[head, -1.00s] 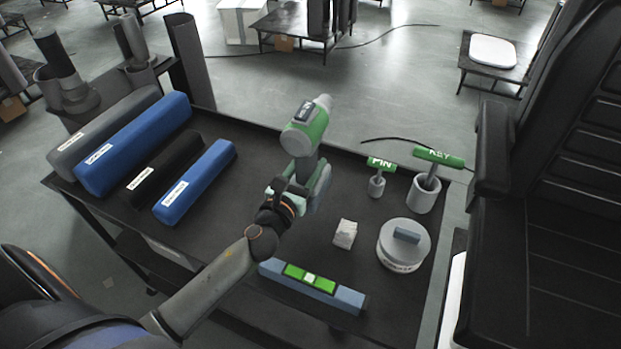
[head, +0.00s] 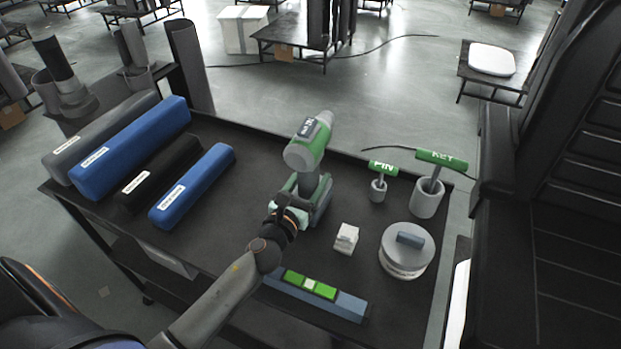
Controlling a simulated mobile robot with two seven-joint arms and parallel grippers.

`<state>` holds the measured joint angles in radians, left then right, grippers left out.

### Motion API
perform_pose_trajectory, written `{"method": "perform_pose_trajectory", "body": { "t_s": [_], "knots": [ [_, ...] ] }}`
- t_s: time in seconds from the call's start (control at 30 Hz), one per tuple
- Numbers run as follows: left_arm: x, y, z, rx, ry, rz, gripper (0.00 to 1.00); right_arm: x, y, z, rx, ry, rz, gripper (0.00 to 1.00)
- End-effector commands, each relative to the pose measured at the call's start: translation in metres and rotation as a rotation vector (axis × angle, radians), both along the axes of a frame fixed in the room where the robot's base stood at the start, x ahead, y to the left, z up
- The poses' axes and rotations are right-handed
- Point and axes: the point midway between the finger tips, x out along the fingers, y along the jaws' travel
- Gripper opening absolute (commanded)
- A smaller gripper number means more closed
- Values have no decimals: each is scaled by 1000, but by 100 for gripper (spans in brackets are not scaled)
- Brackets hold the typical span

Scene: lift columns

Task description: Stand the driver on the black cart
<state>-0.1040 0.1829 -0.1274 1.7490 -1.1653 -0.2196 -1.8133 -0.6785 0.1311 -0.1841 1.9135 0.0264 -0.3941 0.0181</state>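The green and grey driver (head: 306,152) stands roughly upright over the black cart (head: 255,185), its head up and tilted slightly to the upper right. Its wide base is low, at or very near the cart top; I cannot tell whether it fully touches. My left gripper (head: 291,208) is at the lower part of the driver, on its near left side, and appears shut on it. The fingertips are partly hidden by the wrist and the driver. My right gripper is not in view.
Blue, black and grey long blocks (head: 192,186) lie at the cart's left. A small white block (head: 346,238), a round grey pot (head: 407,258), and PIN (head: 383,168) and KEY (head: 442,160) tools stand to the right. A blue-green level bar (head: 340,303) lies in front.

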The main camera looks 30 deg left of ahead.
Motion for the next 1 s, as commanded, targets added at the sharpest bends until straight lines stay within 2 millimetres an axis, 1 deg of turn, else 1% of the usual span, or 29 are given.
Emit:
{"method": "perform_pose_trajectory", "body": {
  "t_s": [0.03, 0.1, 0.13, 0.37, 0.47, 0.57, 0.67, 0.9, 1.0],
  "knots": [
    [0, 0, 0, 0, 0, 0, 70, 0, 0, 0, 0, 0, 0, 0],
    [0, 0, 0, 0, 0, 0, 78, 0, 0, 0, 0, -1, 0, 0],
    [0, 0, 0, 0, 0, 0, 80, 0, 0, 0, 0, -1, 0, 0],
    [0, 0, 1, 1, 0, 0, 80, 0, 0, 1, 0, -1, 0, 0],
    [0, 0, 6, 1, 0, 0, 80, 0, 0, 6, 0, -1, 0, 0],
    [-12, -1, 1, 1, 3, 0, 80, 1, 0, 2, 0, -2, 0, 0],
    [-29, -2, 1, 1, 3, -1, 80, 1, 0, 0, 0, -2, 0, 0],
    [-76, -5, -1, 0, 3, -1, 80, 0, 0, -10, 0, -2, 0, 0],
    [-92, -5, 0, 1, 2, 0, 80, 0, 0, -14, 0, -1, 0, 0]
  ]
}}
